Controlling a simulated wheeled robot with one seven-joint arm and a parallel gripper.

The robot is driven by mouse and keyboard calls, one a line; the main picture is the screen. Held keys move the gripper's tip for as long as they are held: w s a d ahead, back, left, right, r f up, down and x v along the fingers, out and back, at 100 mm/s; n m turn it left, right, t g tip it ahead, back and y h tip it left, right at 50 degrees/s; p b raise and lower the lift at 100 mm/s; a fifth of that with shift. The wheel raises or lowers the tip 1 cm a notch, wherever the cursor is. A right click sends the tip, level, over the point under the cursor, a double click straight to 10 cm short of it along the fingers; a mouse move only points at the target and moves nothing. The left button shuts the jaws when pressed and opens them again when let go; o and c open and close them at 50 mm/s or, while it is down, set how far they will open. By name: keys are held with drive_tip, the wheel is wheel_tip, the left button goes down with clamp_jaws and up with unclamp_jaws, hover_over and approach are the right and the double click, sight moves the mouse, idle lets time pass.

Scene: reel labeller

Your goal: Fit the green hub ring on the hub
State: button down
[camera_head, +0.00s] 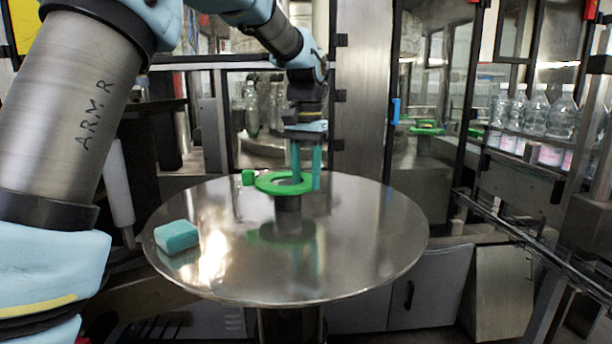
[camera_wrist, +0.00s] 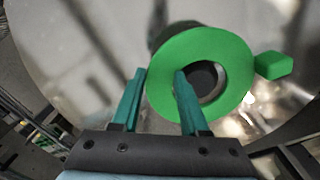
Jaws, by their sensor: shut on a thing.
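The green hub ring (camera_head: 269,186) is a flat ring lying about level over the dark hub (camera_head: 288,204) on the round steel table. In the wrist view the ring (camera_wrist: 236,62) shows the dark hub top (camera_wrist: 204,77) through its hole, with a paler crescent at the hole's right side. I cannot tell whether the ring rests on the hub, sits around its top or hangs just above. My gripper (camera_head: 306,182) has its teal fingers shut on the ring's band. In the wrist view my gripper (camera_wrist: 158,72) has one finger outside the ring and one in its hole.
The round steel table (camera_head: 345,255) is mostly bare and reflective. A teal block (camera_head: 177,236) lies near the table's left edge. Glass-panelled machinery stands behind, and bottles (camera_head: 533,115) stand at the right.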

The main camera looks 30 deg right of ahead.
drive_tip(key=shift+f, duration=0.15)
drive_tip(key=shift+f+b, duration=0.3)
drive_tip(key=shift+f, duration=0.05)
drive_tip(key=shift+r, duration=0.15)
drive_tip(key=shift+w+d+r+p, duration=0.1)
drive_tip(key=shift+d+r+p, duration=0.15)
drive_tip(key=shift+p, duration=0.4)
drive_tip(key=shift+f, duration=0.2)
drive_tip(key=shift+f, duration=0.15)
drive_tip(key=shift+a+r, duration=0.25)
drive_tip(key=shift+r, duration=0.05)
idle(0.4)
drive_tip(key=shift+f, duration=0.1)
idle(0.3)
